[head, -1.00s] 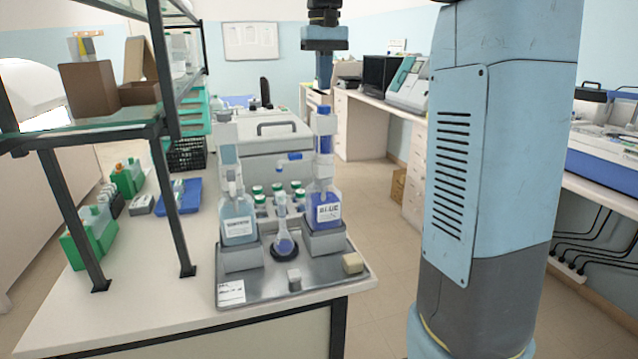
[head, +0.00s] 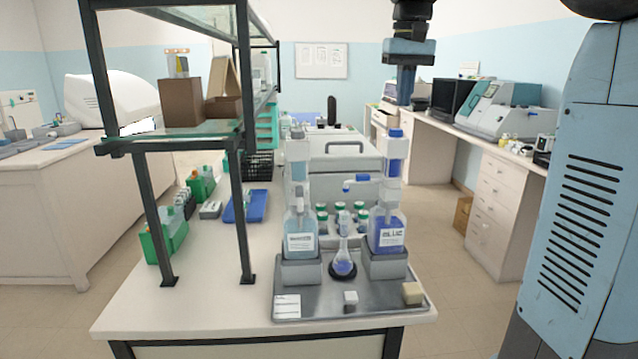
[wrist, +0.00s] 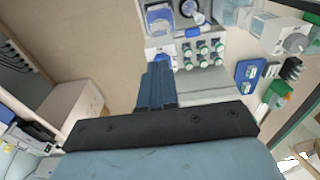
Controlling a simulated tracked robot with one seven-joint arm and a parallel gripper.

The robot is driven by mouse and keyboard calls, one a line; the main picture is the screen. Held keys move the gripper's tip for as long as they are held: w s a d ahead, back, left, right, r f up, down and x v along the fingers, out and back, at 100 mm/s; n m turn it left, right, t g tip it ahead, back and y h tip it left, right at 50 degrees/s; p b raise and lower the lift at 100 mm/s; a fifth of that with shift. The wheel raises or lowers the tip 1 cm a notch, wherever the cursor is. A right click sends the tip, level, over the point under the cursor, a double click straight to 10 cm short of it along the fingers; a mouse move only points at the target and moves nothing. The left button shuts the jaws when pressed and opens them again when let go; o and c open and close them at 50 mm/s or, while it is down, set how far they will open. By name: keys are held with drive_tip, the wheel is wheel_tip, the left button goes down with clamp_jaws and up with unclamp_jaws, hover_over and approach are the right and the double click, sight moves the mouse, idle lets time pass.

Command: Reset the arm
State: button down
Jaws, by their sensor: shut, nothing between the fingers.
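My gripper (head: 405,86) hangs fingers down at the upper right of centre in the head view, above and behind the bench. Its fingers are together with nothing between them. In the wrist view the closed fingers (wrist: 156,86) show over the floor and the bench edge. The gripper touches none of these.
A black-framed shelf (head: 243,190) with glass boards stands on the left of the bench. Green racks (head: 160,245) and a blue tray (head: 243,206) lie under and beside it. A side counter (head: 500,170) with instruments runs along the right. Open floor (head: 455,290) lies between.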

drive_tip(key=s+f+t, duration=0.2)
drive_tip(key=s+f, duration=0.7)
drive_tip(key=s, duration=0.3)
drive_tip(key=s+f+t, duration=0.3)
drive_tip(key=s+f, duration=0.6)
drive_tip(key=s, duration=0.3)
drive_tip(key=shift+s+a+f, duration=0.15)
drive_tip(key=shift+s+a, duration=0.05)
drive_tip(key=shift+s, duration=0.2)
drive_tip(key=c, duration=1.8)
unclamp_jaws()
